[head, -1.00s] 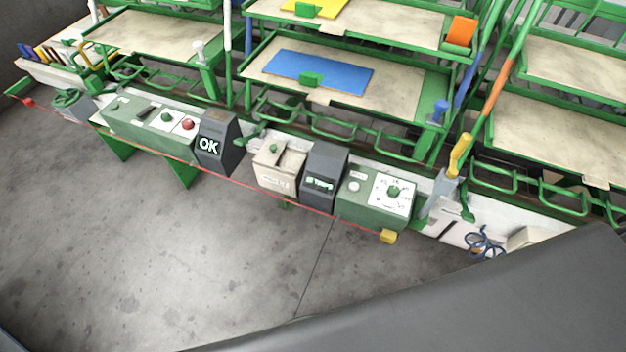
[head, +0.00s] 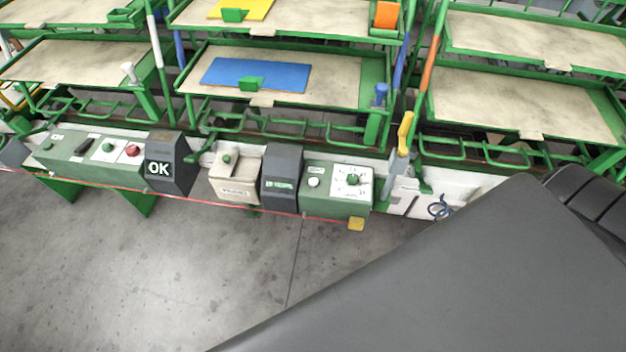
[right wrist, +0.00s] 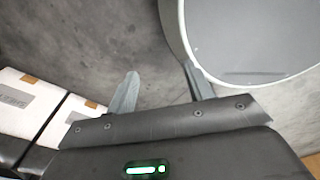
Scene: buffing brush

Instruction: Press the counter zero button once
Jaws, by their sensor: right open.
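A dark display housing (head: 282,178) with small green lit characters stands on the long rail in the head view. To its right is a green control box (head: 336,204) with a white round button (head: 314,182) and a dial with a green knob (head: 352,180). To its left is a beige box (head: 235,188) with a green button (head: 227,159) on top. The labels are too small to tell which button is the counter zero. My right gripper (right wrist: 160,88) is open and empty over grey floor in the right wrist view, away from these controls. My left gripper is not in view.
A dark housing reading OK (head: 171,165) and a green box with red and green buttons (head: 95,158) stand further left. A red line (head: 230,208) runs along the front. Green racks rise behind. White cartons (right wrist: 35,108) show in the right wrist view. Floor in front is clear.

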